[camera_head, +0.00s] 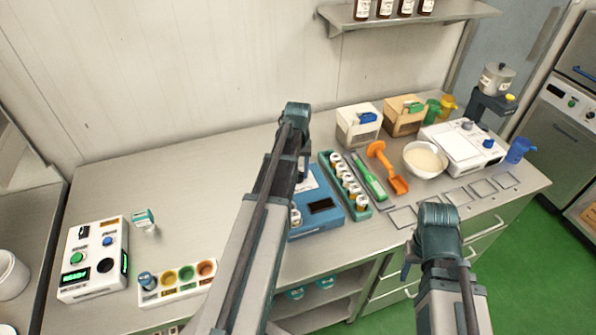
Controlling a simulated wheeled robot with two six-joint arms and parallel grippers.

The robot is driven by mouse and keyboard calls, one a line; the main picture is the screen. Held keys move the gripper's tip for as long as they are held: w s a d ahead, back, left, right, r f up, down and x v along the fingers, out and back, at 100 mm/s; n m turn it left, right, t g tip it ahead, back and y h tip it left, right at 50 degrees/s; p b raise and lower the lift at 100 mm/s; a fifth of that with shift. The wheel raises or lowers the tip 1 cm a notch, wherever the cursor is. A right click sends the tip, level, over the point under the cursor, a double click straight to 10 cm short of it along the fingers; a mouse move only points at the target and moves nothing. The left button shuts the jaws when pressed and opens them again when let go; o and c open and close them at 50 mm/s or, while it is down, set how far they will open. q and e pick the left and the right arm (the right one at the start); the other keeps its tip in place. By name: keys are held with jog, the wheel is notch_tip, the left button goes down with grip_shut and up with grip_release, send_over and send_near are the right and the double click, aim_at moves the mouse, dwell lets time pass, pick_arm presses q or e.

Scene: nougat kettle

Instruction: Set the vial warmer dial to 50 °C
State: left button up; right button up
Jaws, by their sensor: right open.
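A blue box (325,211) with a dark display stands at mid-table. It looks like the vial warmer. A white-capped vial (295,217) shows at its left side. My left arm crosses in front of it and hides much of its face, so I cannot make out the dial or its setting. The dark end of my left arm (304,166) is behind its link, and its fingers are not clear. My right gripper (407,267) is open, low at the table's front edge, right of the blue box and apart from it. It is partly hidden by its own arm.
A green rack (345,186) of several vials stands right of the blue box. Beyond are a green tool (369,178), an orange scoop (386,165), a bowl (425,159) and a white device (463,147). A white READY unit (93,258) stands far left. The back-left table is mostly clear.

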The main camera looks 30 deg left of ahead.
pick_arm(q)
grip_shut()
jog(key=shift+m, duration=0.3)
jog(key=m, duration=0.8)
jog(key=shift+m, duration=0.3)
jog(key=m, duration=0.4)
jog(key=shift+m, duration=2.2)
